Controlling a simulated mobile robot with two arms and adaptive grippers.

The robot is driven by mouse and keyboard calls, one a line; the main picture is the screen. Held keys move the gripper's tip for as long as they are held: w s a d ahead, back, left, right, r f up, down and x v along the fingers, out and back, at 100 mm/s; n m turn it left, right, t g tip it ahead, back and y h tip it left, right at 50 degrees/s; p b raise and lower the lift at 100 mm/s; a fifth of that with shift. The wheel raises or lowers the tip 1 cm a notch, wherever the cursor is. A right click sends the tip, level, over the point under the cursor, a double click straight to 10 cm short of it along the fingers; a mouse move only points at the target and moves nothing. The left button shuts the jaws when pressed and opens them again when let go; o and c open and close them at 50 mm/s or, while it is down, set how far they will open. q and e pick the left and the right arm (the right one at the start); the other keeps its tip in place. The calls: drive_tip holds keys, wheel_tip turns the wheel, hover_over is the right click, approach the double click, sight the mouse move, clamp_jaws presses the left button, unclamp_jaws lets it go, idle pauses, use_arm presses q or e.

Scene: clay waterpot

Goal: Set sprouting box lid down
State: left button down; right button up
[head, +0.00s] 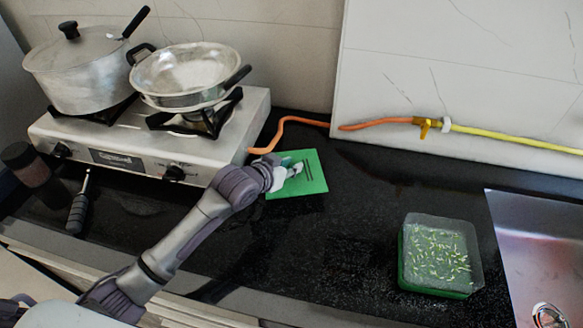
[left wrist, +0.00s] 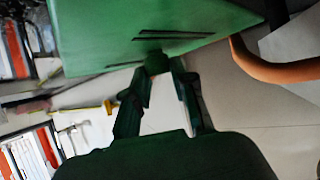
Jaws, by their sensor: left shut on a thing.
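The sprouting box lid is a flat green square (head: 312,183) in front of the stove's right end in the head view. It fills the top of the left wrist view (left wrist: 100,38), with dark slots and a small round knob (left wrist: 157,62). My left gripper (head: 293,171) is at the lid. In the left wrist view its fingers (left wrist: 160,85) are shut on the knob. I cannot tell whether the lid touches the counter. The sprouting box (head: 440,256), clear with a green base and several sprouts inside, stands open on the right side of the counter.
A gas stove (head: 140,140) with a pot (head: 85,70) and a pan (head: 185,75) is at the left. An orange hose (head: 290,121) runs behind the lid. A metal sink (head: 540,240) is at the right. The black counter (head: 340,230) between lid and box is clear.

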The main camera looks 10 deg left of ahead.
use_arm(q)
drive_tip(key=shift+w, duration=0.85)
drive_tip(key=shift+f, duration=1.7)
drive_tip(key=shift+f, duration=0.15)
drive_tip(key=c, duration=1)
unclamp_jaws()
drive_tip(key=shift+o, duration=0.2)
drive_tip(key=shift+s+r, duration=0.1)
drive_tip(key=shift+r, duration=0.1)
drive_tip(key=v, duration=1.1)
drive_tip(key=shift+s+a+r, duration=0.15)
drive_tip(key=shift+s+a, duration=0.05)
drive_tip(key=shift+s, duration=0.1)
